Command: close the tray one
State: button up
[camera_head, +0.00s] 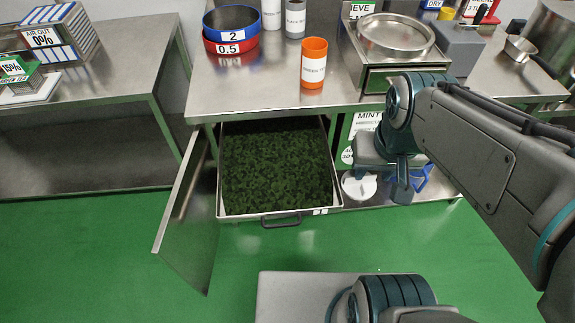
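A metal tray (226,208) full of dark green leaf sticks out from an open cabinet under the middle steel table. Its dark handle (282,220) is on the front edge, with a small white label to the right of it. The cabinet door (188,215) stands swung open on the left of the tray. My gripper (402,185) hangs to the right of the tray, apart from it, in front of the lower shelf. My wrist and the viewing angle hide whether its fingers are apart.
On the table (270,90) stand an orange canister (314,62), stacked blue and red round sieves (231,28) and a scale with a round pan (395,34). A white MINT sign (366,122) and a white round item (358,188) are near my gripper. Green floor before the tray is clear.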

aim_at(283, 167)
jog(key=z, duration=1.05)
jog(key=k, duration=0.8)
jog(key=u, duration=1.3)
jog(key=i, duration=0.5)
jog(key=u, duration=0.5)
jog(key=k, duration=1.15)
jog(key=z, duration=0.1)
jog(key=i, duration=0.7)
jog(key=z, duration=0.4)
